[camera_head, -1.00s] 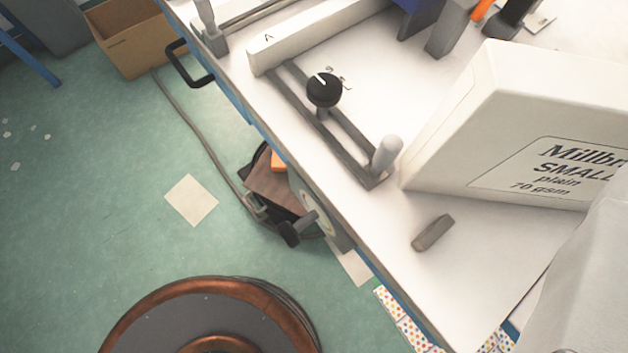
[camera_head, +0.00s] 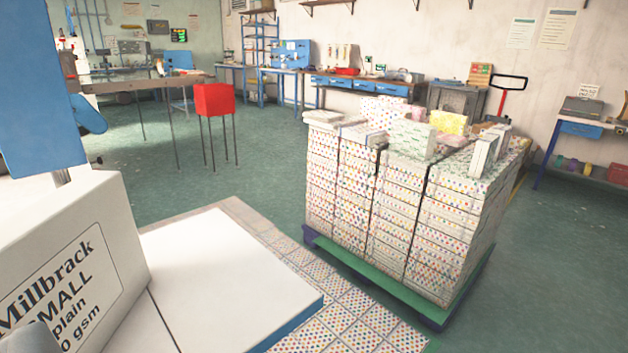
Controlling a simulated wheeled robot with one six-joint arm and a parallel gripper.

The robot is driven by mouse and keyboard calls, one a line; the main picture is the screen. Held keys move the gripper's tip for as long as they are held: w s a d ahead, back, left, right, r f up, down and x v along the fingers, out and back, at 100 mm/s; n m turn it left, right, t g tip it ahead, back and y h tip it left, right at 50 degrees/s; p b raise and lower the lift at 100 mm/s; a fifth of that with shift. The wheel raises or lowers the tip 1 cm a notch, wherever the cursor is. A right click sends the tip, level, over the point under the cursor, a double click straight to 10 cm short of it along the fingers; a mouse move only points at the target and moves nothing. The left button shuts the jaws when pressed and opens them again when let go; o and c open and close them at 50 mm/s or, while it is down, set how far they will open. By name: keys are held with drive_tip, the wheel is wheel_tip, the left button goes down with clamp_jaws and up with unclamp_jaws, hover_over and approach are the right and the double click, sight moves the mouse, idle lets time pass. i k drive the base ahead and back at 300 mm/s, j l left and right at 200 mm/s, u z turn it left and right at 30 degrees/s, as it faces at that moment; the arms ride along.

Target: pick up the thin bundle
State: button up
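A large stack of packs in dotted wrapping (camera_head: 345,185) stands on a green pallet (camera_head: 380,279) right of centre. Several loose bundles lie on top. A flat whitish one (camera_head: 322,118) is at the left corner, a pale green one (camera_head: 411,139) stands near the middle, a yellow one (camera_head: 449,122) is behind it, and a narrow pale one (camera_head: 483,157) stands at the right. I cannot tell which is the thin bundle.
A white box marked "Millbrack SMALL" (camera_head: 75,265) stands on a white table (camera_head: 225,280) at near left, between me and the pallet. A red box on legs (camera_head: 214,99) stands behind. Green floor (camera_head: 255,165) is open between.

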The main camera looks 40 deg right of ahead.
sight(485, 148)
drive_tip(key=z, duration=2.2)
drive_tip(key=i+j, duration=0.1)
drive_tip(key=i, duration=0.5)
drive_tip(key=i+j+z, duration=0.1)
drive_tip(key=i, duration=0.5)
drive_tip(key=i+j, duration=0.15)
drive_tip(key=i, duration=0.4)
drive_tip(key=i+j+z, duration=0.1)
drive_tip(key=i, duration=0.5)
